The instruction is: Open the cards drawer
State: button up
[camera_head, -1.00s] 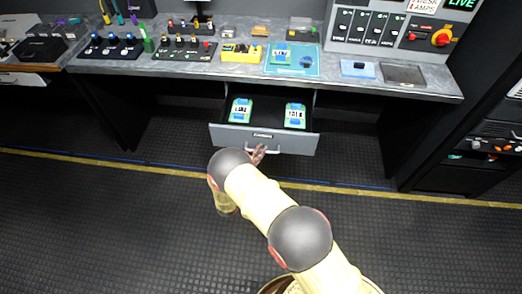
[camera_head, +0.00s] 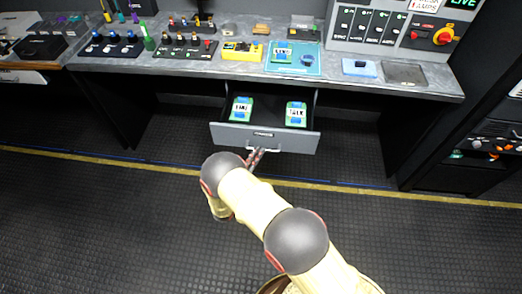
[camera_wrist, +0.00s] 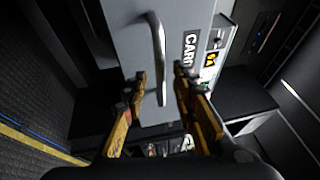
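The grey cards drawer (camera_head: 290,143) stands pulled out below the desk, with two green-and-blue cards (camera_head: 241,109) (camera_head: 296,113) inside. Its metal bar handle (camera_head: 268,150) is on the front, below a small label. In the wrist view the drawer front (camera_wrist: 205,20) shows part of a "CARD" label (camera_wrist: 190,48) and the handle (camera_wrist: 158,50). My gripper (camera_head: 257,155) is at the handle's left end in the head view. In the wrist view my gripper (camera_wrist: 160,80) has its fingers apart, one to each side of the handle's line. I cannot tell whether they touch it.
The desk (camera_head: 225,72) above carries switch boxes, a yellow box (camera_head: 242,51), a blue mat (camera_head: 306,66) and a control panel (camera_head: 375,28). A dark rack (camera_head: 480,130) stands at the right. The floor before the drawer is clear apart from my arm.

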jog(key=v, duration=0.9)
dwell(0.3)
